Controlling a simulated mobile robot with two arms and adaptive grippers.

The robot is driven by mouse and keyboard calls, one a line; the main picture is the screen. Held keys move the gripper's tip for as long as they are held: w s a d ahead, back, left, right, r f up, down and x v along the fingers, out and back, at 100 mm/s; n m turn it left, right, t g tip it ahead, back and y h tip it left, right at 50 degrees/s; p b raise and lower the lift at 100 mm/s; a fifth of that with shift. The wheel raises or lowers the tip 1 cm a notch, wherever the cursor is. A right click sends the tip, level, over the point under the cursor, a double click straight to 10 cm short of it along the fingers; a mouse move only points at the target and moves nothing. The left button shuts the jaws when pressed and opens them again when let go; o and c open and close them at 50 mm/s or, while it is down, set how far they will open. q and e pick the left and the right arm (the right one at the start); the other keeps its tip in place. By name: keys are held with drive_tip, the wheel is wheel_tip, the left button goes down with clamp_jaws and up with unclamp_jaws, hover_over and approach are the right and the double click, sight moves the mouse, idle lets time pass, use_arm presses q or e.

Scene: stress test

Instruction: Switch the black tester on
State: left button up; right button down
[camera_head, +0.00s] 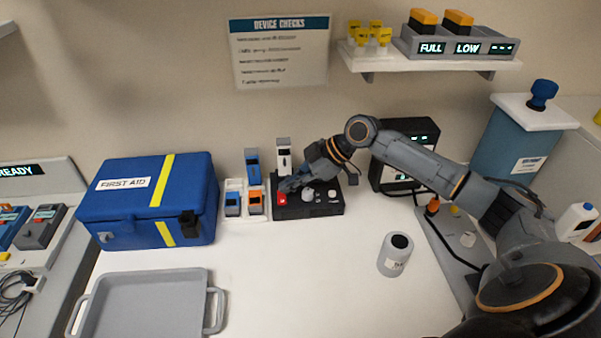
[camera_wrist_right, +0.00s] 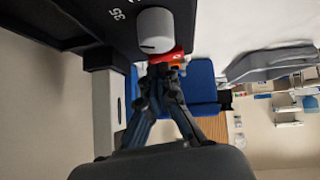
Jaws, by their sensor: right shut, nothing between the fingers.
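The black tester (camera_head: 322,209) sits on the white table by the back wall. It has a red switch (camera_head: 282,199) at its left and a pale round knob (camera_head: 308,195) in the middle. My right gripper (camera_head: 287,186) is shut and empty, with its fingertips right at the red switch. In the right wrist view the shut fingertips (camera_wrist_right: 163,69) meet the edge of the red switch (camera_wrist_right: 170,56), beside the knob (camera_wrist_right: 155,30). I cannot tell whether they press it or which way it is set. My left gripper is out of view.
A blue first aid box (camera_head: 150,205) and a grey tray (camera_head: 150,305) are at the left. Small blue and orange devices (camera_head: 244,204) stand close left of the tester.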

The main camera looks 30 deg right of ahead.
drive_tip(key=shift+w+a+f, duration=0.1)
drive_tip(key=shift+f, duration=0.05)
drive_tip(key=shift+w+f+g, duration=0.15)
drive_tip(key=shift+f+g, duration=0.1)
drive_tip(key=shift+g, duration=0.05)
drive_tip(key=shift+f, duration=0.1)
idle(0.4)
